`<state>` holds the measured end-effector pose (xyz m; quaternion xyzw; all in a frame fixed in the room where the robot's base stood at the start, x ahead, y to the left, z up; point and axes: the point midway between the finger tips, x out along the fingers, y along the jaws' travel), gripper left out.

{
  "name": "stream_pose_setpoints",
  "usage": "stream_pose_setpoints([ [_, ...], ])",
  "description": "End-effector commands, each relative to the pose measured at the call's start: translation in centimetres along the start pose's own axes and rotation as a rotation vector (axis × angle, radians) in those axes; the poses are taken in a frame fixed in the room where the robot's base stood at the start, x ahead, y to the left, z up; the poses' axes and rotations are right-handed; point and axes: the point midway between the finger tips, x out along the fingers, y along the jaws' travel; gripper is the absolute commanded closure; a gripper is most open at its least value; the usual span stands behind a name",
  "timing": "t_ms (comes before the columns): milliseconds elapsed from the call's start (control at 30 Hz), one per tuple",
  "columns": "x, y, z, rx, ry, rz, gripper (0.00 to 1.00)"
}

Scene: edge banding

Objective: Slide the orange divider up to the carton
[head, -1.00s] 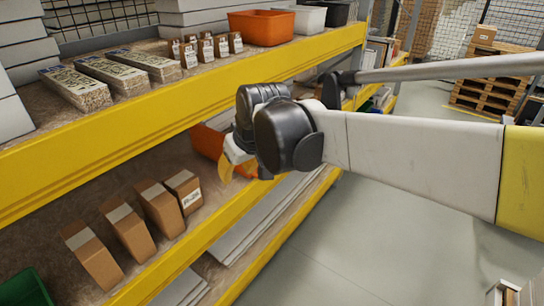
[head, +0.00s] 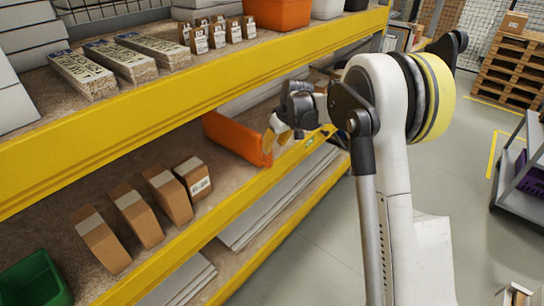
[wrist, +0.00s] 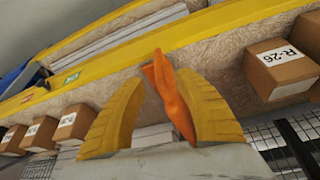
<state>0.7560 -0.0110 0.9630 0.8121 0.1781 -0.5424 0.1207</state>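The orange divider (head: 232,138) stands upright on the lower shelf, across its depth, with its near end by the yellow front beam. A brown carton (head: 193,178) with a white label, the last of a row, stands to its left with bare shelf between. My gripper (head: 275,130) is at the divider's near end. In the wrist view my yellow fingers (wrist: 162,78) stand on either side of the divider (wrist: 172,95). It lies close to the right finger, with a gap to the left one, so the gripper looks open. Contact at the tips is unclear.
Several more cartons (head: 134,214) and a green bin (head: 34,280) stand further left on the lower shelf. The wrist view shows a carton labelled R-26 (wrist: 281,72). The upper shelf's yellow beam (head: 190,108) runs above the divider. White panels (head: 270,210) lie below.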

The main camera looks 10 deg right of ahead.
Motion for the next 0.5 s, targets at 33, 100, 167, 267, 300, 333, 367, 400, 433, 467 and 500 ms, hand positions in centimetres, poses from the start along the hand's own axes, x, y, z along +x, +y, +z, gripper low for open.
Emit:
stream_pose_setpoints([
  [33,1.5,0.0,0.1,-0.001,0.0,0.0,0.62],
  [100,2.9,0.0,0.1,0.0,0.0,0.001,0.62],
  [167,4.0,0.0,0.1,0.001,0.0,0.001,0.62],
  [267,5.5,0.0,0.1,0.001,0.0,0.001,0.62],
  [300,6.0,0.0,0.1,0.001,0.0,0.001,0.62],
  [333,6.2,0.0,0.1,0.001,0.0,0.001,0.62],
  [367,6.5,0.0,0.1,0.001,0.0,0.001,0.62],
  [400,6.7,0.0,0.1,0.001,0.0,0.001,0.62],
  [433,6.8,0.0,0.0,0.001,0.0,0.001,0.62],
  [467,6.9,0.0,0.0,0.001,0.0,0.001,0.62],
  [500,7.0,0.0,0.0,0.001,0.0,0.001,0.62],
])
